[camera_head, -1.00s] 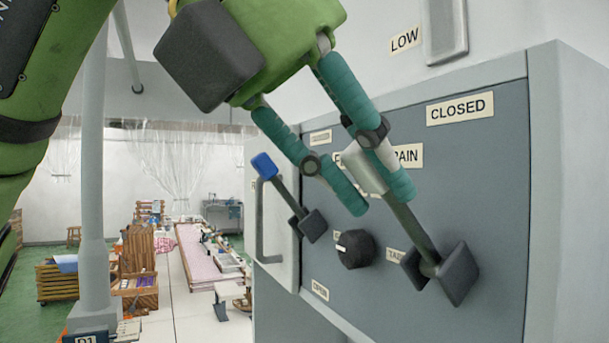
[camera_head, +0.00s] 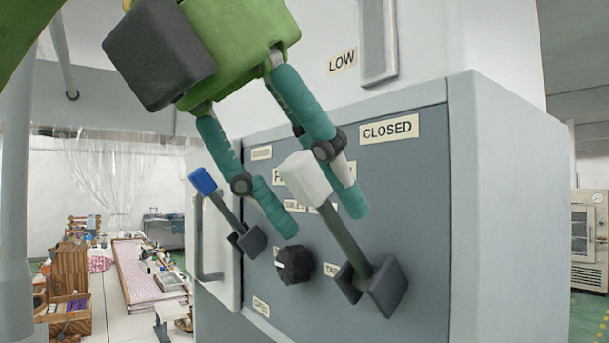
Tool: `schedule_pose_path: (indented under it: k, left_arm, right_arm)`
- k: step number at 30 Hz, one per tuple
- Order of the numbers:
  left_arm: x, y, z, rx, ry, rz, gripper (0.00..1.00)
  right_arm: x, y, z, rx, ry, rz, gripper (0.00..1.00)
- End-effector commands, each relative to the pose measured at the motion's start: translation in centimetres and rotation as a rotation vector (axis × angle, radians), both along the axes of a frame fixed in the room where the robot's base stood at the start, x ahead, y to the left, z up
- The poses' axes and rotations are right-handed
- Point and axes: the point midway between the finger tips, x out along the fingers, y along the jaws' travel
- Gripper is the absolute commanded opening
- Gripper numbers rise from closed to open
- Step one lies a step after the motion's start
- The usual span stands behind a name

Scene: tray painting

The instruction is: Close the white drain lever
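The white drain lever (camera_head: 306,178) is a white block handle on a dark grey rod that slants down to the right to a black pivot bracket on the grey panel (camera_head: 420,200). It leans up and left, below and left of the CLOSED label (camera_head: 389,130). My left gripper (camera_head: 319,214) comes from above with its two teal fingers apart. The white handle shows between them, close to the right finger and overlapping it in the picture; I cannot tell whether they touch. The DRAIN label is mostly hidden. My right gripper is not in view.
A blue-tipped lever (camera_head: 203,181) stands left of my left finger. A black knob (camera_head: 294,264) sits between the two levers, below the fingers. A pale handle (camera_head: 207,240) is at the panel's left edge. A LOW label (camera_head: 342,61) is above.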

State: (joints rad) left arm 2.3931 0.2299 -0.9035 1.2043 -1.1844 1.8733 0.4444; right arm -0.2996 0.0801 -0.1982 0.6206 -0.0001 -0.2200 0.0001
Motion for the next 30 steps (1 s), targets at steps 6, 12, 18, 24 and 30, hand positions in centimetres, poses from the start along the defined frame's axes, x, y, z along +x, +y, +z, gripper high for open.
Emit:
schedule_pose_path:
  k: [6, 12, 18, 24, 30]
  left_arm:
    - [-0.2, 0.4, 0.7, -0.006, -0.002, 0.003, 0.45]
    - [-1.4, 1.9, 3.2, -0.006, -0.002, 0.004, 0.45]
    - [-2.3, 3.2, 5.1, 0.001, -0.001, 0.002, 0.45]
    - [-2.7, 3.7, 5.9, 0.0, -0.001, 0.001, 0.45]
    - [-2.7, 3.7, 5.9, 0.0, -0.001, -0.001, 0.45]
  right_arm:
    - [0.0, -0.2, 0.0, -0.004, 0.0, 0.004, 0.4]
    - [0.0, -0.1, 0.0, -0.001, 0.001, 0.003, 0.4]
    - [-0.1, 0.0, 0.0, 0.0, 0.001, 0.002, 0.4]
    - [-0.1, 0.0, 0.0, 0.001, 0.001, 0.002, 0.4]
    - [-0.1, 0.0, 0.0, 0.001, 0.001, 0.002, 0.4]
